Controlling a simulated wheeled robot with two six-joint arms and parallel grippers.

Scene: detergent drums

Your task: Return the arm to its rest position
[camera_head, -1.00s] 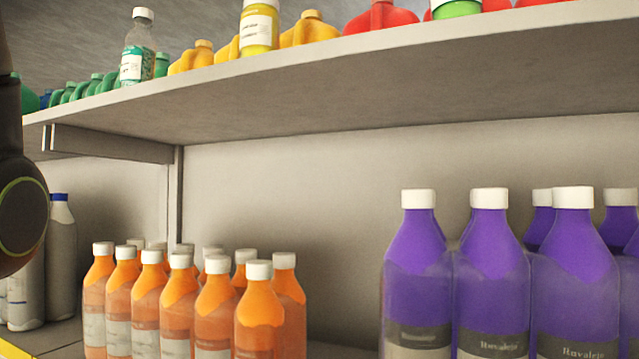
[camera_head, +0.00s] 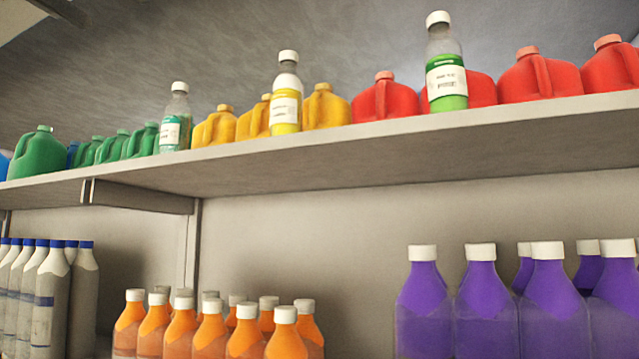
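Neither of my grippers nor any part of my arms shows in the head view. The view holds only the shelving and its bottles. The upper shelf (camera_head: 330,163) runs across the picture and carries green jugs (camera_head: 40,155), yellow jugs (camera_head: 326,108), red jugs (camera_head: 384,99) and three clear bottles with coloured contents: teal (camera_head: 175,122), yellow (camera_head: 287,95) and green (camera_head: 445,68). What my grippers hold, if anything, is hidden.
Below stand grey-white bottles with blue caps (camera_head: 50,300) at left, orange bottles with white caps (camera_head: 212,332) at the middle left, and purple bottles with white caps (camera_head: 481,308) at right. A bare gap lies between the orange and purple groups.

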